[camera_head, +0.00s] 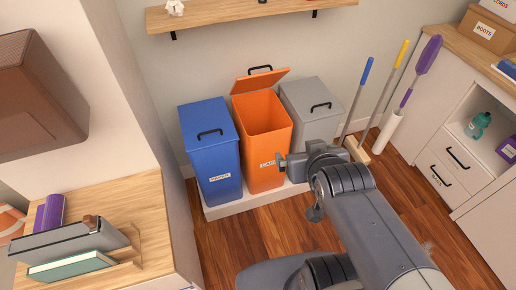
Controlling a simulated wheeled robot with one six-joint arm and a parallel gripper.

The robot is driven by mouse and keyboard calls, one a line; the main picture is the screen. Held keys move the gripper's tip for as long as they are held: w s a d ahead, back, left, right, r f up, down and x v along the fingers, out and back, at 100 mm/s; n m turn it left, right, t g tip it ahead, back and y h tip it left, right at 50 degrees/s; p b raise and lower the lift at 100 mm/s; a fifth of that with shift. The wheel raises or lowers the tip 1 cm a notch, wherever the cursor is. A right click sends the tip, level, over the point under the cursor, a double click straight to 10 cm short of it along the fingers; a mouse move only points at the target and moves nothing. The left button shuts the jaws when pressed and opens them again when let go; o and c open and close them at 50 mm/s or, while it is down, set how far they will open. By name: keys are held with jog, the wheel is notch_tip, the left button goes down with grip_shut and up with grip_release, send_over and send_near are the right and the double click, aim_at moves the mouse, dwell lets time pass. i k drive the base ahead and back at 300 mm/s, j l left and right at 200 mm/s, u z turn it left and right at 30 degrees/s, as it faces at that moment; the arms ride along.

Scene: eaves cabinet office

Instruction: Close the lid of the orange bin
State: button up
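The orange bin (262,135) stands between two other bins on a low white plinth, its front label partly hidden behind my arm's end. Its orange lid (260,81) is raised, hinged at the back, with a dark handle on it, and the bin's inside shows. My gripper (284,164) is in front of the bin's lower right side in the picture, below the lid. Its fingers are small and seen from behind, so I cannot tell whether they are open or shut. Whether it touches the bin is unclear.
A blue bin (210,150) with a shut lid stands on the left, and a grey bin (312,108) with a shut lid on the right. A wooden shelf (225,14) hangs above. Brooms (357,95) lean at the right near a white cabinet (468,150). A wooden-topped desk (130,205) stands left.

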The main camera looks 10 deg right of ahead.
aim_at(249, 83)
jog(key=i+j+z, duration=0.15)
jog(key=i, duration=0.35)
jog(key=i+j+z, duration=0.1)
jog(key=i+j, duration=0.25)
jog(key=i, duration=0.15)
